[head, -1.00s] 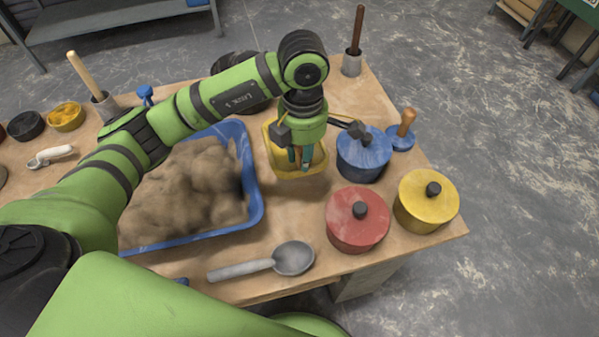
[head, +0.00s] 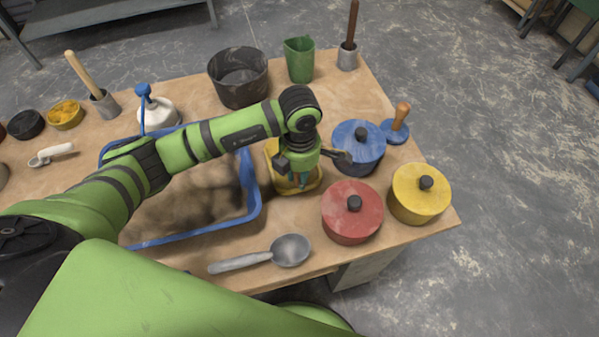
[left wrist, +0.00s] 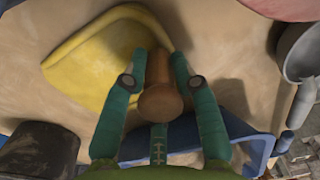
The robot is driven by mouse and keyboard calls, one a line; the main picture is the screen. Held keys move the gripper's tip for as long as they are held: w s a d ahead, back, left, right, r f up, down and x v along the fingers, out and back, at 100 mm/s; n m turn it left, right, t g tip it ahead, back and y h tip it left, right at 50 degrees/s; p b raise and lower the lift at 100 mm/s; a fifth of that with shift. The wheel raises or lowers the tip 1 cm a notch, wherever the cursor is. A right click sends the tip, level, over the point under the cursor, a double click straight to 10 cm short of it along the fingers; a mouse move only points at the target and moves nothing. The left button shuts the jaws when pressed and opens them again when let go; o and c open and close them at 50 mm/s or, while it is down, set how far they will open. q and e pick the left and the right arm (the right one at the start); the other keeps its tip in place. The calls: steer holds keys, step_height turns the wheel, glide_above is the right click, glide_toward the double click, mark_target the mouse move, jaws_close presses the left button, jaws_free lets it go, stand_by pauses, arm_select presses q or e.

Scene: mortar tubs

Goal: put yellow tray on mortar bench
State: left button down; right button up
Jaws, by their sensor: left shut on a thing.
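The yellow tray (head: 287,188) is at the middle of the wooden bench (head: 283,217), partly hidden under my left gripper (head: 303,180). In the left wrist view the tray (left wrist: 108,62) shows tilted, with a brown wooden handle (left wrist: 160,103) at its edge. My left gripper's fingers (left wrist: 157,72) are shut around this handle. The tray is at or close above the bench top; I cannot tell if it touches. My right gripper is in neither view.
A blue tub (head: 252,190) of sand is left of the tray. A blue pot (head: 358,150), a red pot (head: 352,212) and a yellow pot (head: 420,195) stand at the right. A grey scoop (head: 290,250) lies in front. A black bucket (head: 238,77) and green jug (head: 299,60) stand behind.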

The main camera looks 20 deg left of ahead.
arm_select(q)
steer(key=shift+f, duration=0.2)
steer(key=c, duration=0.9)
jaws_free()
steer(key=shift+r, duration=0.1)
steer(key=shift+c, duration=0.2)
steer(key=shift+r, duration=0.1)
steer(key=shift+r, duration=0.2)
step_height(320, 180, up, 10)
steer(key=b, duration=0.2)
steer(key=shift+w+r+b, duration=0.1)
steer(key=shift+r+b, duration=0.15)
steer(key=shift+b, duration=0.1)
steer(key=shift+r, duration=0.6)
